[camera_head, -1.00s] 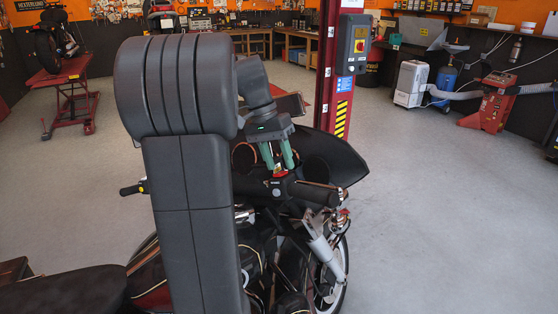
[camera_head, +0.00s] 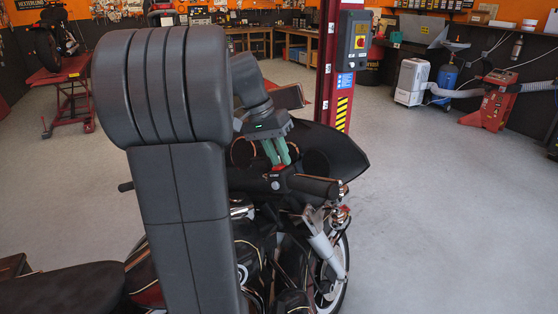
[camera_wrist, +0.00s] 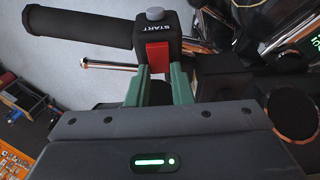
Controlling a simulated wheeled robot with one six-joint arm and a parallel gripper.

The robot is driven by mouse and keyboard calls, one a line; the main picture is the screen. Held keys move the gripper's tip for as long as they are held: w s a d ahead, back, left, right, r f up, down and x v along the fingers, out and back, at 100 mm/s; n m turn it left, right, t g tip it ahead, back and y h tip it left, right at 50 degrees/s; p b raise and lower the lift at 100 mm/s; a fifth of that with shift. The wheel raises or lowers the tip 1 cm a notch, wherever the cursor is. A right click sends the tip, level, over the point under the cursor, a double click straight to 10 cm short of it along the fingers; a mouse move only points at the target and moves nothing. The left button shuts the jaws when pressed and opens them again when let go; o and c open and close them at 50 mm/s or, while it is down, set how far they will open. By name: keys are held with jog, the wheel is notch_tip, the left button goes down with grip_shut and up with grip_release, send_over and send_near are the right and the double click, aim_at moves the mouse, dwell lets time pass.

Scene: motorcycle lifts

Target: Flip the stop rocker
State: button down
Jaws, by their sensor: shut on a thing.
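The stop rocker (camera_wrist: 157,56) is a red block on a black switch housing (camera_wrist: 143,42) in the wrist view. The housing reads START and has a grey round button (camera_wrist: 155,14) on top. In the head view, the red rocker (camera_head: 278,168) is small at the fingertips. My gripper (camera_wrist: 157,74) has green fingers, one at each side of the red rocker, shut on it. In the head view, my gripper (camera_head: 278,163) points down at the handlebar. Which way the rocker is tipped cannot be told.
The black handlebar grip (camera_wrist: 78,27) and a metal lever (camera_wrist: 108,64) lie left of the housing in the wrist view. A red lift post (camera_head: 335,80) with a control box stands behind the motorcycle. Open floor (camera_head: 440,190) lies to the right.

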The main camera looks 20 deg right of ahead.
jog(key=shift+s+a+f+t+h+b, duration=0.1)
jog(key=shift+s+a+t+h+b, duration=0.1)
jog(key=shift+t+h+b, duration=0.65)
jog(key=shift+r, duration=0.2)
jog(key=shift+w, duration=0.1)
jog(key=c, duration=1.3)
grip_release()
jog(key=v, duration=1.3)
jog(key=shift+w+a+r+b, duration=0.1)
jog(key=shift+w+r+b, duration=0.1)
jog(key=shift+r+b, duration=0.2)
